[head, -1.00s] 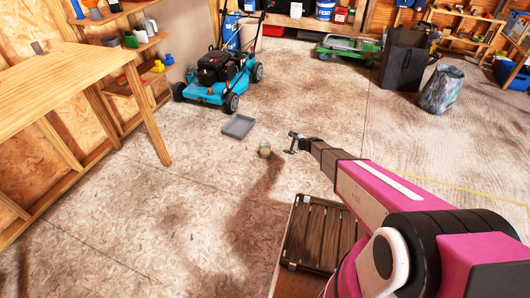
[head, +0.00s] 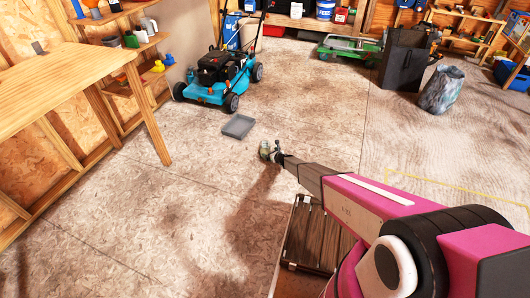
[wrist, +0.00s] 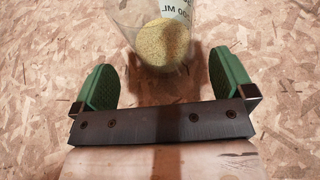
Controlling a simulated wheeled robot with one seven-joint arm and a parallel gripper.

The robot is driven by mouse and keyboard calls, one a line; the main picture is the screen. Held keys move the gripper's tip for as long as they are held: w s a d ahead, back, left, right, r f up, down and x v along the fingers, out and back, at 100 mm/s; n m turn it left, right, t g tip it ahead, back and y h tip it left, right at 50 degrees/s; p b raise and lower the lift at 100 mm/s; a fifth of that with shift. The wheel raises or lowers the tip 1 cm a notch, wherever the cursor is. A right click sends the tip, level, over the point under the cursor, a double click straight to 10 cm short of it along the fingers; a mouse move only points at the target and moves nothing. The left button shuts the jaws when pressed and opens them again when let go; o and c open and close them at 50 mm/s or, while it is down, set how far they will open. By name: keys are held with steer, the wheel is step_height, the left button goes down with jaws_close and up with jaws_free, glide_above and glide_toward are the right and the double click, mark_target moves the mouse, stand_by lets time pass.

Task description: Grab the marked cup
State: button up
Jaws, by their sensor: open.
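The marked cup (wrist: 160,42) is clear, has printed lettering on its side and holds a yellowish grainy material. It stands on the floor and its top is cut off by the edge of the wrist view. In the head view the cup (head: 264,147) is small and partly covered by my gripper. My gripper (wrist: 160,82) is open, with its two green pads apart on the left and right. The cup is ahead of the gap between the pads, and its near end reaches about level with their tips. In the head view my gripper (head: 272,152) is right at the cup.
A grey tray (head: 238,126) lies on the floor just beyond the cup. A blue mower (head: 215,80) stands behind it. A wooden table (head: 70,85) is at the left. A slatted crate (head: 310,236) is in front.

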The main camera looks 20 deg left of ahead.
mark_target(268, 152)
steer(key=x, duration=0.5)
steer(key=shift+w+a, duration=0.1)
steer(key=shift+w, duration=0.05)
steer(key=c, duration=1)
